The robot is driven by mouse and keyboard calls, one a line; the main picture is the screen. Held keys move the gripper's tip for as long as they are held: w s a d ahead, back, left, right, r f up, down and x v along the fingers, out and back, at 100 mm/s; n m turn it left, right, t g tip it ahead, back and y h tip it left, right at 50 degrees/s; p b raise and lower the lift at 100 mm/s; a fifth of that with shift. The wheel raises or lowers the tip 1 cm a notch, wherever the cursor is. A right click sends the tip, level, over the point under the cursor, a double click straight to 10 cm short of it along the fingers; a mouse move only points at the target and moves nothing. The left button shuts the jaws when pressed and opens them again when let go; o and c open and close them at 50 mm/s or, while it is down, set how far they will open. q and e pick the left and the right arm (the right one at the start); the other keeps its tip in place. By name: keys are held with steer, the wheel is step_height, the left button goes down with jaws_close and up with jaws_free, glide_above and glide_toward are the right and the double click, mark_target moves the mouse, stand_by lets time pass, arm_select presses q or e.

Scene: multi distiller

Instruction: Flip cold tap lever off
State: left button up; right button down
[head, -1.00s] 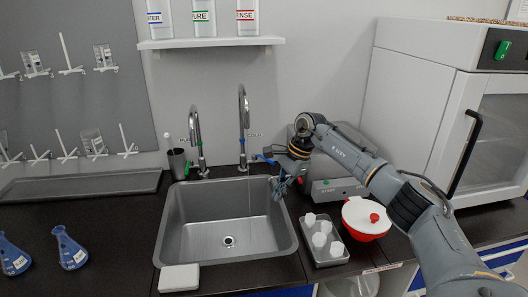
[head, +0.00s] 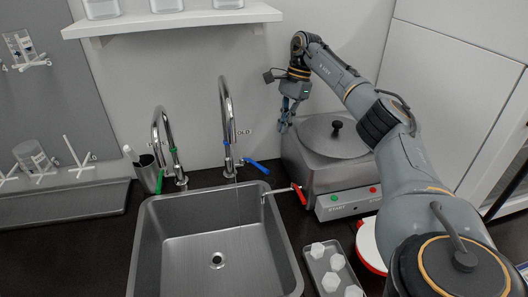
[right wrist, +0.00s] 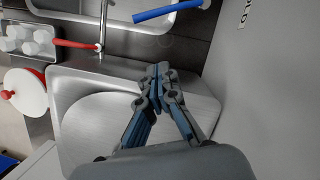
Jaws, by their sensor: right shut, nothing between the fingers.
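The cold tap (head: 228,130) is a tall chrome gooseneck behind the sink, beside a "COLD" label. Its blue lever (head: 257,165) points to the right and down; it also shows at the top of the right wrist view (right wrist: 167,12). A thin vertical line, like a water stream, hangs below the spout. My right gripper (head: 284,128) is shut and empty. It is raised to the right of the tap, above and clear of the blue lever, by the steel appliance. In the right wrist view its closed fingers (right wrist: 158,75) lie over the appliance top. My left gripper is out of view.
A second tap (head: 165,140) with a green lever stands left. A red lever (head: 299,193) is at the sink's right edge. The steel appliance (head: 318,165) with a black knob is under my right arm. A grey tray (head: 318,270) of white pieces sits right of the sink (head: 215,240).

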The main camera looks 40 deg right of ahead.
steer(key=a+f+p, duration=0.2)
steer(key=a+f, duration=0.4)
steer(key=f, duration=0.2)
steer(key=shift+w+f+p, duration=0.2)
steer(key=shift+f+p, duration=0.15)
steer(key=shift+a, duration=0.1)
